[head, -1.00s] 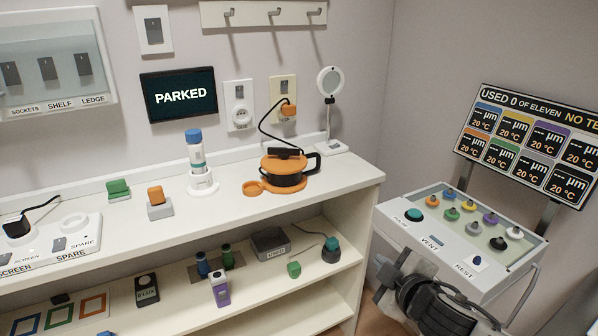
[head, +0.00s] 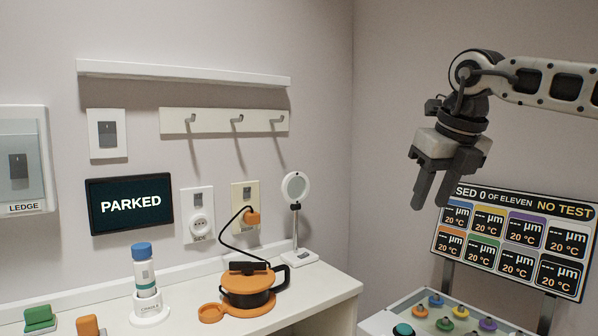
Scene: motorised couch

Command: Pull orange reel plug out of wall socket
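The orange plug (head: 252,217) sits in a cream wall socket (head: 242,235) above the ledge. A black cord runs from it down to the orange and black reel (head: 249,285) on the ledge. My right gripper (head: 432,206) is raised at the right, in front of the wall corner and to the right of the plug, well apart from it. Its two fingers point down with a gap between them and hold nothing. My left gripper is not in view.
A lamp with a round head (head: 296,200) stands just right of the socket. A white socket (head: 198,222) and the PARKED screen (head: 131,203) are to its left. A hook rail (head: 222,121) is above. A button console (head: 465,316) and display board (head: 515,240) are at right.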

